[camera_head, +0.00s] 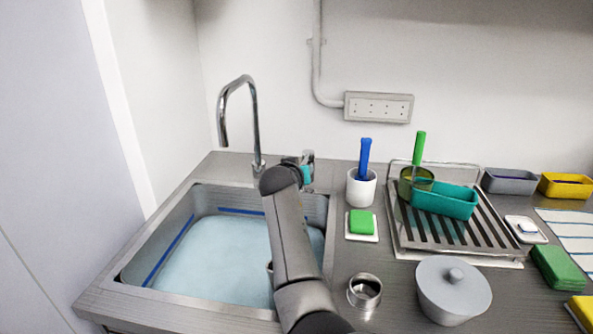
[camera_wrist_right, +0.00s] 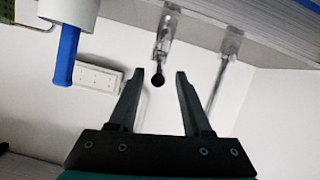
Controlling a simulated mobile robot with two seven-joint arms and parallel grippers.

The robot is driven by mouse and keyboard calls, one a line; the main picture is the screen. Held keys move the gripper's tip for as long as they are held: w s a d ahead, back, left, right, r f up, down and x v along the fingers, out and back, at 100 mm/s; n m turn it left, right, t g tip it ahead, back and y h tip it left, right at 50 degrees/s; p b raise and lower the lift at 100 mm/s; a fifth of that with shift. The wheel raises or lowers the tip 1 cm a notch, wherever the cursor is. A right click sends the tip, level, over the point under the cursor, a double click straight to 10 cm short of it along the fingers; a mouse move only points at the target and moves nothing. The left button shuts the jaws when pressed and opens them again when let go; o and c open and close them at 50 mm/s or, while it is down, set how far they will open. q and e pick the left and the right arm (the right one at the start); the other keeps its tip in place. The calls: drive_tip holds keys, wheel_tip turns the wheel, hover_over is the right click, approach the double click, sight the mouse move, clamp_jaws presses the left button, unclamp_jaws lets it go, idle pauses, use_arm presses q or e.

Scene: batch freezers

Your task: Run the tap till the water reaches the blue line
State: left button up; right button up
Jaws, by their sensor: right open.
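The sink basin (camera_head: 318,207) holds pale blue water (camera_head: 225,255). The blue line (camera_head: 240,211) runs along the back and left walls. The water surface lies close below it. The curved tap (camera_head: 255,120) stands behind the sink; I see no stream under its spout. My right gripper (camera_head: 305,172) is behind the sink's back right corner, its fingers largely hidden by my arm. In the wrist view my right gripper (camera_wrist_right: 160,72) is open, and the tap's black-tipped lever (camera_wrist_right: 158,80) appears between its fingertips. I cannot tell whether they touch. My left gripper is out of view.
Right of the sink are a white cup (camera_head: 361,190) with a blue-handled tool, a green sponge (camera_head: 361,222), a metal jar (camera_head: 364,291) and a lidded grey pot (camera_head: 454,295). A drying rack (camera_head: 440,235) stands behind the pot. A wall socket (camera_head: 378,107) is above.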

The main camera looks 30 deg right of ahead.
drive_tip(key=shift+p+v, duration=0.45)
drive_tip(key=shift+v, duration=2.2)
